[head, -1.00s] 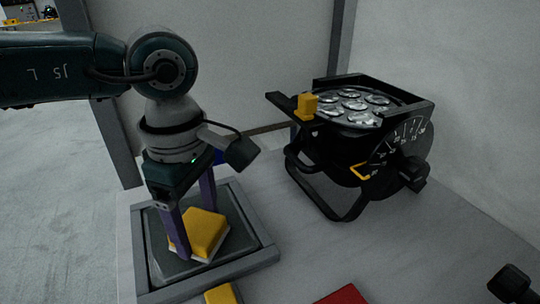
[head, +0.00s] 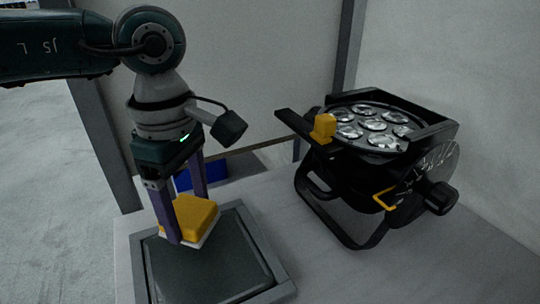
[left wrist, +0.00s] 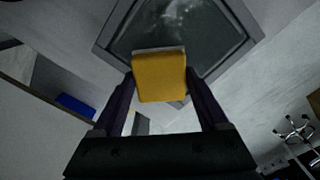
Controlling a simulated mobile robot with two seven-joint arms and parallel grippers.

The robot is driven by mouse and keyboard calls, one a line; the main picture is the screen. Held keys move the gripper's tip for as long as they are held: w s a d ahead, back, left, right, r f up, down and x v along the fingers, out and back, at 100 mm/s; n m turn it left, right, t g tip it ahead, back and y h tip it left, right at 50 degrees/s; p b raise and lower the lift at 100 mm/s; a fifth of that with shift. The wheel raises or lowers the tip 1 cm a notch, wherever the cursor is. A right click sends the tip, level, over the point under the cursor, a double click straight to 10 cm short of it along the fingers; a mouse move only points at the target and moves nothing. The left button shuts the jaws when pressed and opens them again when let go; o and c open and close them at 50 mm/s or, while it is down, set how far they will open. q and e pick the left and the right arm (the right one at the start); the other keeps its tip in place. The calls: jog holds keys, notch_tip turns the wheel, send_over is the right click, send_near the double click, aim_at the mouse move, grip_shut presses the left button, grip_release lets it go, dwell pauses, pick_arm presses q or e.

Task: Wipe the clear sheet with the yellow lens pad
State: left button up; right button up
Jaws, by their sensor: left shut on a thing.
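The clear sheet (head: 205,272) lies in a grey square frame (head: 262,245) on the table. It looks dark and see-through. The wrist view shows the sheet (left wrist: 205,40) with a whitish smear near the top. My left gripper (head: 186,214) is shut on the yellow lens pad (head: 197,214), which has a pale underside. The pad hangs tilted over the sheet's far edge and the frame; I cannot tell whether it touches. In the wrist view the pad (left wrist: 160,78) sits between the fingers and overlaps the frame's near corner. My right gripper is not in view.
A black par can (head: 375,165) with several silvery lenses stands on a stand to the right. A yellow block (head: 323,128) sits on its dark arm. A blue box (head: 218,172) is behind my left gripper. Pale table (head: 440,270) is clear at front right.

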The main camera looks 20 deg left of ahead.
pick_arm(q)
jog(key=shift+r+p, duration=1.55)
jog(key=shift+r, duration=1.15)
